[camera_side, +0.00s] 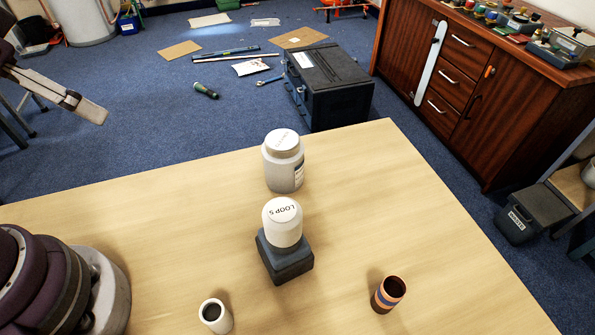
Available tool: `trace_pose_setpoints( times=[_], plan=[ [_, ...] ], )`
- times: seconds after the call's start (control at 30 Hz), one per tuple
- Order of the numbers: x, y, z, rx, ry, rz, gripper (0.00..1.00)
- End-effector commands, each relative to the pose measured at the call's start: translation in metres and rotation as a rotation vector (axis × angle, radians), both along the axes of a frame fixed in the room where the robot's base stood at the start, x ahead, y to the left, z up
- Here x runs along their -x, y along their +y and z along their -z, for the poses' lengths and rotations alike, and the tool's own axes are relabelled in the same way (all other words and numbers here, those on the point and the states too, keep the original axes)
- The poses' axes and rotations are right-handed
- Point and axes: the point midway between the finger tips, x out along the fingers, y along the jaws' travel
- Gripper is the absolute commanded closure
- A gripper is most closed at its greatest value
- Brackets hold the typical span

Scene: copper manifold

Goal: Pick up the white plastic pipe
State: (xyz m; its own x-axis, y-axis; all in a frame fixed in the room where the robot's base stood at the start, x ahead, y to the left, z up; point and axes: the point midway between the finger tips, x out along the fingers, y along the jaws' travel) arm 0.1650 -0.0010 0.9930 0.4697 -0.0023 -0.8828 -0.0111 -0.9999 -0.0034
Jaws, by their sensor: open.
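The white plastic pipe (215,317) is a short, white, open-topped tube with a dark bore. It stands upright on the wooden table (130,225) near the front edge of the picture, left of centre. My gripper (92,108) shows only partly at the upper left edge. A long grey finger points right and down, well away from the pipe. My gripper is open, with nothing seen in it. The rest of it is cut off by the frame.
A white-capped jar marked LOOPS (283,222) sits on a dark block (285,262), with a larger white bottle (284,167) behind. Bare table lies between them.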

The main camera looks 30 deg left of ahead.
Motion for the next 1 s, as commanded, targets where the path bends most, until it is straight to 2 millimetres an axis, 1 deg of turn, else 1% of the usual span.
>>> trace_pose_setpoints(
  times=[0.07,0.17,0.2,0.27,0.3,0.4,0.43,0.5,0.57,0.6,0.7,0.87,1.0],
  plan=[
    [-0.003,-0.016,0.006,-0.038,0.04,0.149,0.41],
    [-0.003,-0.064,0.024,-0.147,0.135,0.603,0.41],
    [0.002,-0.086,0.033,-0.19,0.169,0.81,0.41],
    [0.015,-0.117,0.047,-0.244,0.208,1.102,0.41],
    [0.026,-0.133,0.056,-0.27,0.228,1.274,0.41],
    [0.051,-0.161,0.073,-0.309,0.259,1.591,0.41],
    [0.056,-0.165,0.076,-0.315,0.264,1.65,0.41],
    [0.064,-0.171,0.084,-0.321,0.272,1.728,0.41],
    [0.066,-0.173,0.096,-0.322,0.277,1.747,0.41],
    [0.067,-0.174,0.104,-0.323,0.278,1.746,0.41],
    [0.066,-0.176,0.121,-0.322,0.274,1.74,0.41],
    [0.066,-0.178,0.139,-0.322,0.273,1.738,0.41],
    [0.067,-0.18,0.163,-0.324,0.276,1.737,0.41]
  ],
)
